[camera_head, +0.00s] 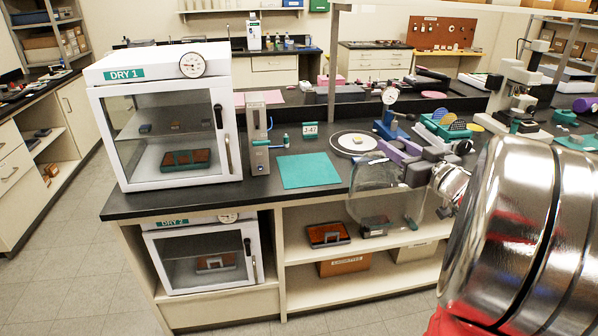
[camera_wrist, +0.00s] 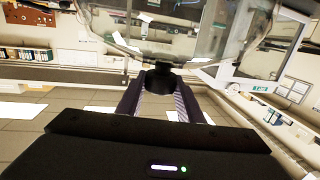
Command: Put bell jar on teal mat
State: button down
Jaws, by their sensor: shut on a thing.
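The bell jar (camera_head: 372,190) is clear glass. In the head view it hangs in the air across the bench's front edge, right of the teal mat. My gripper (camera_head: 393,152) is shut on its knob. In the wrist view my gripper (camera_wrist: 160,88) has its purple fingers around the black knob, and the glass of the jar (camera_wrist: 195,38) spreads out beyond it. The teal mat (camera_head: 308,170) lies flat and bare on the black bench top, close to its front edge. The jar's rim is hard to make out through the glass.
The drying cabinet DRY 1 (camera_head: 165,120) stands left of the mat. A round white plate (camera_head: 352,143) lies right of the mat. Lower shelves hold trays.

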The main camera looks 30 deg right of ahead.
aim_at(306, 168)
jog(key=i, duration=1.45)
jog(key=u, duration=0.05)
